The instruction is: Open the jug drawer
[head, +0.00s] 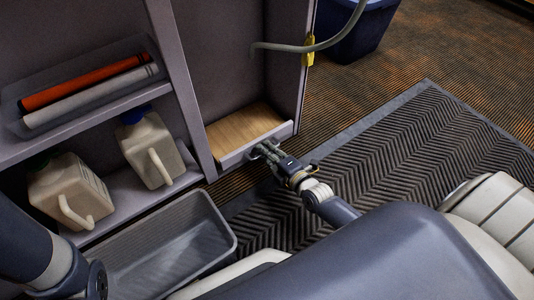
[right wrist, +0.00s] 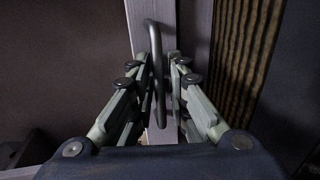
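The jug drawer (head: 247,127) is a low compartment with a wooden floor and a grey front, at the bottom right of the shelf unit. A thin metal bar handle (right wrist: 157,75) is on its front. My right gripper (head: 264,151) is at the drawer front. In the right wrist view, the fingers of my right gripper (right wrist: 165,75) stand on either side of the handle, with a gap on the right side. Two white jugs, one with a blue cap (head: 150,150) and one with a dark green cap (head: 70,190), stand on the shelf to the left. My left gripper is out of view.
A grey open bin (head: 228,228) stands in front of the jug shelf. A clear tray (head: 95,105) with orange and white rolls sits on the shelf above. A grey hose (head: 300,48) hangs over the right panel. A dark herringbone mat (head: 400,150) covers the floor at right.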

